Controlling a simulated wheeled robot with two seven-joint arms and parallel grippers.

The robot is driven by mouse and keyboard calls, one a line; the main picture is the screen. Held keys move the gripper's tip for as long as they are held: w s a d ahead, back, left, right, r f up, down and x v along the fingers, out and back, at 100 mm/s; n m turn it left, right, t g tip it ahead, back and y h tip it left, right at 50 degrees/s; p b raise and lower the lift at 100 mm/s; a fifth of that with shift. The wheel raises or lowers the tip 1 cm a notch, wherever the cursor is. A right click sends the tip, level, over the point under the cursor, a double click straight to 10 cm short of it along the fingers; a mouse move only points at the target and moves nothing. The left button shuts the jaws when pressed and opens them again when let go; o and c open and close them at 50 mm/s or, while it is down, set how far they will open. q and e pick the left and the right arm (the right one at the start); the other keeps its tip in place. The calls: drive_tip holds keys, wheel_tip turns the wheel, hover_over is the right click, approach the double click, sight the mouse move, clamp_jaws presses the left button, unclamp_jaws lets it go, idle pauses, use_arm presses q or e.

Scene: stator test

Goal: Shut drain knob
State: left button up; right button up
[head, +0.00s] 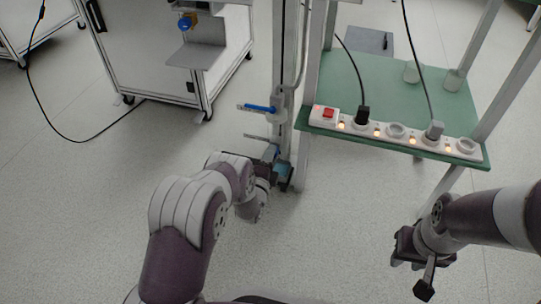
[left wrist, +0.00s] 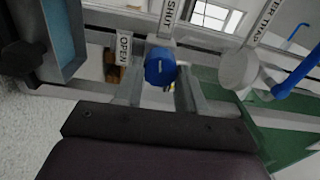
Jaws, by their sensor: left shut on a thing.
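The blue drain knob (left wrist: 160,67) shows in the left wrist view, on the pipework between a SHUT label (left wrist: 167,14) above it and an OPEN label (left wrist: 123,47) to its left. My left gripper (left wrist: 160,84) is shut on this knob, with one finger on each side. In the head view my left gripper (head: 275,172) is low at the upright stand, and the knob is mostly hidden there. My right gripper (head: 424,284) hangs at the lower right over the floor, away from the stand. Its finger gap is not clear.
A blue lever (head: 258,108) sits higher on the stand. A green shelf (head: 340,80) with a lit power strip (head: 396,131) and glass beakers (head: 412,72) stands to the right. A white cabinet (head: 150,50) stands at the back left. Floor between is clear.

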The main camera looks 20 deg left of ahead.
use_arm(q)
drive_tip(key=shift+m, duration=1.2)
drive_tip(key=shift+f+p, duration=0.1)
drive_tip(key=shift+p, duration=0.2)
drive_tip(key=o, duration=1.1)
drive_tip(key=shift+c, duration=0.2)
drive_tip(key=s+p, duration=0.7)
drive_tip(key=s, duration=0.5)
drive_tip(key=shift+s+a, duration=0.25)
drive_tip(key=shift+s, duration=0.15)
